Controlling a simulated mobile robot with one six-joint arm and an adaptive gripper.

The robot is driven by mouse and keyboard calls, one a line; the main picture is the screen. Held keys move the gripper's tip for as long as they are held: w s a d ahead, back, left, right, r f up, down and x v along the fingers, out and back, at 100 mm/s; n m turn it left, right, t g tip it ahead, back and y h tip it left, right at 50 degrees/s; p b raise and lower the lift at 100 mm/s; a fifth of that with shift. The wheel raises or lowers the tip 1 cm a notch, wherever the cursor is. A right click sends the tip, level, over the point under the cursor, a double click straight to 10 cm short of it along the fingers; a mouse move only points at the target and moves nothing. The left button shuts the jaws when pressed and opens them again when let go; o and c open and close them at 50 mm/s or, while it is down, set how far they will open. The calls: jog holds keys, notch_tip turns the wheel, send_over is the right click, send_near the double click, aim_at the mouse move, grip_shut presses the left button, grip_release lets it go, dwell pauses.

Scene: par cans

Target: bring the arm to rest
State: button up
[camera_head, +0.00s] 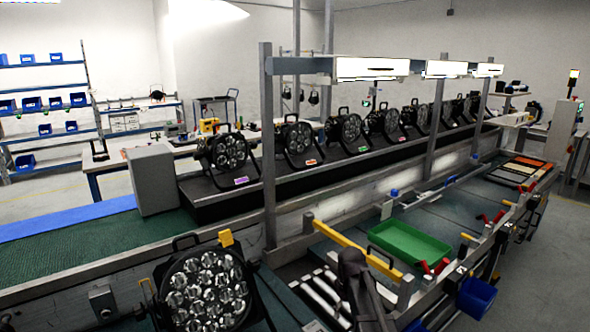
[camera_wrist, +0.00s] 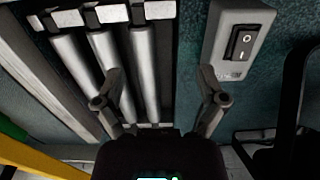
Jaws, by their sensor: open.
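My gripper (camera_wrist: 160,103) is open in the wrist view, its two fingers apart with nothing between them. Its fingers hang over a metal roller strip (camera_wrist: 66,66) on the left and a dark green surface on the right. In the head view my dark arm reaches in at the bottom centre, beside the rollers (camera_head: 325,296). The gripper's fingertips cannot be made out there.
A par can (camera_head: 205,290) stands at the front left. More par cans (camera_head: 228,152) line the belt behind. A green tray (camera_head: 410,243) and a yellow bar (camera_head: 357,250) lie close to my arm. A grey switch box (camera_wrist: 238,42) is near my right finger.

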jog(key=shift+s+d+m, duration=0.1)
jog(key=shift+s+m, duration=0.3)
jog(key=shift+s, duration=0.55)
jog(key=s+d+m+t, duration=0.1)
jog(key=s+m, duration=0.5)
jog(key=s, duration=0.6)
notch_tip(320, 180, down, 10)
jog(key=s+b, duration=0.2)
jog(key=b, duration=0.8)
notch_tip(320, 180, up, 17)
jog(key=p, duration=1.7)
jog(key=shift+s+g, duration=0.15)
jog(key=shift+g, duration=0.25)
jog(key=shift+d+r, duration=0.1)
